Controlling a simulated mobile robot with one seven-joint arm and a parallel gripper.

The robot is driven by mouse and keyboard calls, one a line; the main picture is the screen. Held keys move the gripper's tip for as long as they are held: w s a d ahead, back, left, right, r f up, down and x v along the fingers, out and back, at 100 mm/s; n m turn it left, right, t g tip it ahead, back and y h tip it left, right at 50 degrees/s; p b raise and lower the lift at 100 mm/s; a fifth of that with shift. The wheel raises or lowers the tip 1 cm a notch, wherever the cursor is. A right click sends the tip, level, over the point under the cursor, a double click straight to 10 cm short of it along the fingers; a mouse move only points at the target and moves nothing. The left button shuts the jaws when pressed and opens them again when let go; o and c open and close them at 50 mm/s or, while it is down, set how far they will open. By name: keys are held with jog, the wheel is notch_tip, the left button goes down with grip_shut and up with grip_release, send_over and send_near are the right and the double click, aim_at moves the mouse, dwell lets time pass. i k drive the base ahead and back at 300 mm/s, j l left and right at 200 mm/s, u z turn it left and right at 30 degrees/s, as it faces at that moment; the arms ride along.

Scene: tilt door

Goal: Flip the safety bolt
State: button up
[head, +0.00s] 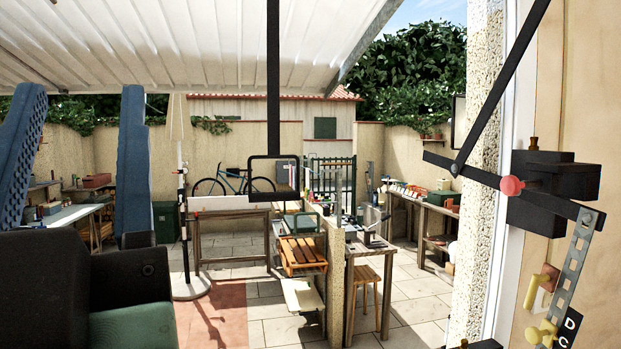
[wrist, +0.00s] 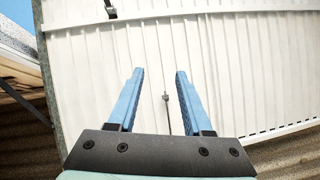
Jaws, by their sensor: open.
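My gripper (head: 81,91) shows at the left of the head view, its two blue fingers pointing up and well apart. In the wrist view my gripper (wrist: 160,72) is open with nothing between its fingers, facing a white ribbed panel (wrist: 90,80). At the far right of the head view, a small yellow bolt-like piece (head: 542,285) sits on the wooden side post, with another yellow piece (head: 540,333) below it. I cannot tell for certain which piece is the safety bolt. My gripper is far to the left of them.
A black box (head: 553,180) with a red knob (head: 512,185) and dark bars sits above the yellow pieces. A perforated metal strip (head: 575,262) hangs beside them. The white ribbed panel (head: 170,45) is overhead, with a black bar (head: 273,90) hanging from it. Workbenches stand beyond.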

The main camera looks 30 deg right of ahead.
aim_at(510, 185)
jog(key=k+l+z, duration=0.1)
jog(key=z, duration=1.35)
jog(key=i+j+z, duration=0.15)
jog(key=z, duration=0.25)
jog(key=i+j+z, duration=0.25)
jog(key=z, duration=0.2)
jog(key=i+j+z, duration=0.15)
jog(key=j+z, duration=0.25)
jog(key=l, duration=0.1)
